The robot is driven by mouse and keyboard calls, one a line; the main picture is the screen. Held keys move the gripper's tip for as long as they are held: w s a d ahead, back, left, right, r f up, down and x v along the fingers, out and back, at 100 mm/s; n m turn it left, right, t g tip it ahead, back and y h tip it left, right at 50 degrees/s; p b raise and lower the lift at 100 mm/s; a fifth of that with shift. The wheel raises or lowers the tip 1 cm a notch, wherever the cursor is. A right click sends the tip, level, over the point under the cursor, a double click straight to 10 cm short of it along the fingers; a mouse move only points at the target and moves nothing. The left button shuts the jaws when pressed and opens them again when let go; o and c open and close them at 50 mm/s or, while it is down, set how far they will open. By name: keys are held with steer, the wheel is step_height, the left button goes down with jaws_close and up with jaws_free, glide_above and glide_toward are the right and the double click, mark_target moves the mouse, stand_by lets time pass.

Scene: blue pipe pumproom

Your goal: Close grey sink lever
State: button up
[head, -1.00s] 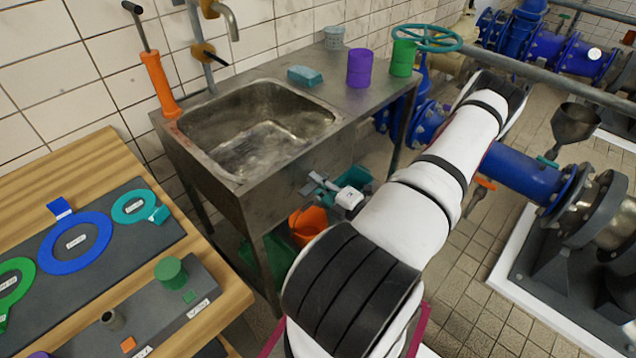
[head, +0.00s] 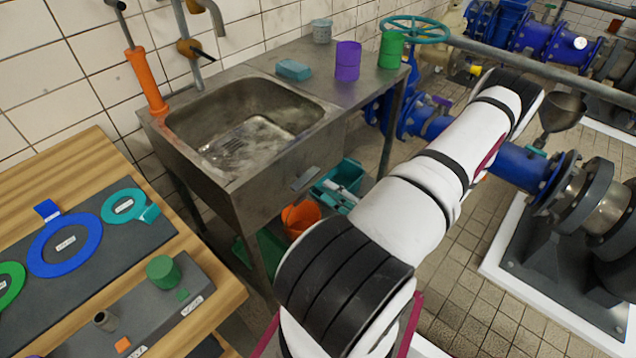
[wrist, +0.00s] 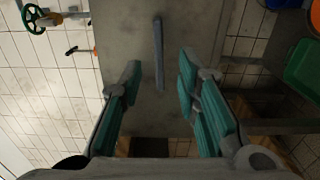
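The grey sink lever (head: 305,180) is a short flat bar on the front panel of the steel sink (head: 262,190). In the wrist view the lever (wrist: 158,55) stands as a thin upright bar against the grey panel. My gripper (wrist: 159,68) is open, with its teal-padded fingers on either side of the lever's line. No contact shows, and the gap in depth is hard to judge.
A wooden table (head: 90,160) stands at left. Blue pipes (head: 525,168) and a pump lie at right. Purple (head: 347,60) and green (head: 392,50) cups stand on the sink top.

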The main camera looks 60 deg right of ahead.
steer(key=shift+v, duration=1.85)
